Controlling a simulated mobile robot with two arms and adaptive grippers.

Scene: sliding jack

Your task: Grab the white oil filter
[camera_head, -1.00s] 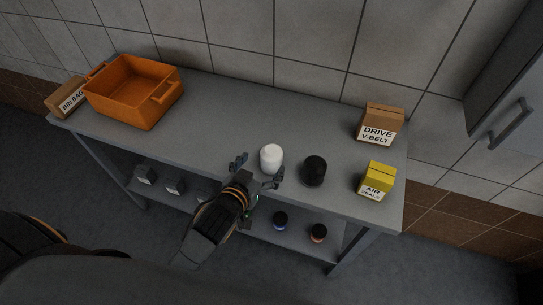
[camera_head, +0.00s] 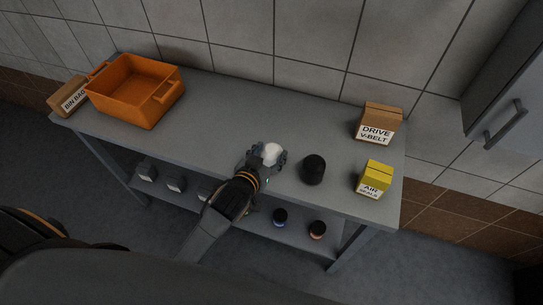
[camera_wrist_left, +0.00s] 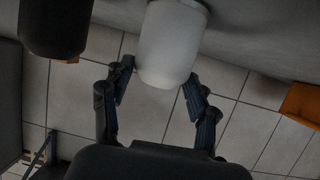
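The white oil filter (camera_head: 272,152) stands on the workbench, left of a black filter (camera_head: 313,169). My left gripper (camera_head: 267,157) is at the white filter, with its fingers spread on either side of it. In the left wrist view, the white filter (camera_wrist_left: 170,45) appears upside down between the two fingertips of the left gripper (camera_wrist_left: 158,78). The fingertips are very close to its sides, and I cannot tell if they touch. The black filter also shows there at the upper left (camera_wrist_left: 56,24). My right gripper is not in view.
An orange bin (camera_head: 137,91) stands at the bench's left beside a bin bag box (camera_head: 70,97). A drive V-belt box (camera_head: 379,124) and a yellow air seals box (camera_head: 373,179) stand at the right. Several small items sit on the lower shelf. The bench's middle back is clear.

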